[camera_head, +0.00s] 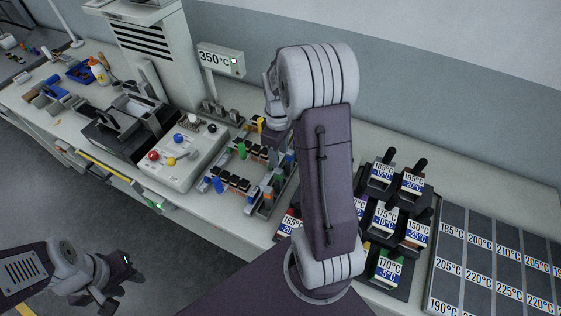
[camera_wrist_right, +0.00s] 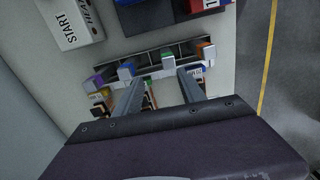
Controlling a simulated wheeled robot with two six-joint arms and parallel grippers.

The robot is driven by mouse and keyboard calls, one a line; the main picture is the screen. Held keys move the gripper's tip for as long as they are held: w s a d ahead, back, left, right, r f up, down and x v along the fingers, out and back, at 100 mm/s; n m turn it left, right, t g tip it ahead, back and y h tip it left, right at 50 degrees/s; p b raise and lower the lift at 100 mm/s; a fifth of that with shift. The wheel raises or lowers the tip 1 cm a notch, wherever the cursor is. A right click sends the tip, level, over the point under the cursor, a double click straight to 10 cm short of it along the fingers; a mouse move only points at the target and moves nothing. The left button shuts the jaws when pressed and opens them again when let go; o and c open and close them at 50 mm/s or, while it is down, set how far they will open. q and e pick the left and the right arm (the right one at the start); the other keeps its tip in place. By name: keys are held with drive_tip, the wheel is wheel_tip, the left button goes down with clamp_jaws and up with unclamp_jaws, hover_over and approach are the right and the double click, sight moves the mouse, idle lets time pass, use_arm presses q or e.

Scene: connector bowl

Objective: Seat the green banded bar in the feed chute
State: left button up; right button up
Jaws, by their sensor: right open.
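Other green parts stand on the board, so I cannot be sure which bar is meant. My right gripper (camera_wrist_right: 160,80) is open and empty above the board, its fingers pointing at the rail. My arm partly hides it in the head view. My left gripper (camera_head: 112,292) hangs over the floor, away from the bench. I cannot identify the feed chute.
A control box (camera_head: 178,152) with coloured knobs stands left of the board. Labelled dark holders (camera_head: 385,218) and a dark temperature grid (camera_head: 482,228) lie to the right. A START box (camera_wrist_right: 68,20) is near the rail. A 350°C display (camera_head: 220,60) stands behind.

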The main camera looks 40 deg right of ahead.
sight(279, 170)
drive_tip(key=f, duration=0.1)
drive_tip(key=s+f, duration=0.1)
drive_tip(key=a+f, duration=0.1)
drive_tip(key=shift+s+f, duration=0.2)
drive_tip(key=shift+f, duration=0.05)
drive_tip(key=f, duration=0.2)
drive_tip(key=f+p, duration=0.1)
drive_tip(key=f, duration=0.1)
drive_tip(key=shift+s+a, duration=0.3)
drive_tip(key=shift+s, duration=0.05)
drive_tip(key=shift+w+d+f, duration=0.15)
drive_tip(key=shift+f, duration=0.05)
drive_tip(key=c, duration=0.9)
clamp_jaws()
use_arm(q)
drive_tip(key=shift+s+a+r, duration=0.6)
drive_tip(key=shift+s+a, duration=0.25)
drive_tip(key=shift+s, duration=0.1)
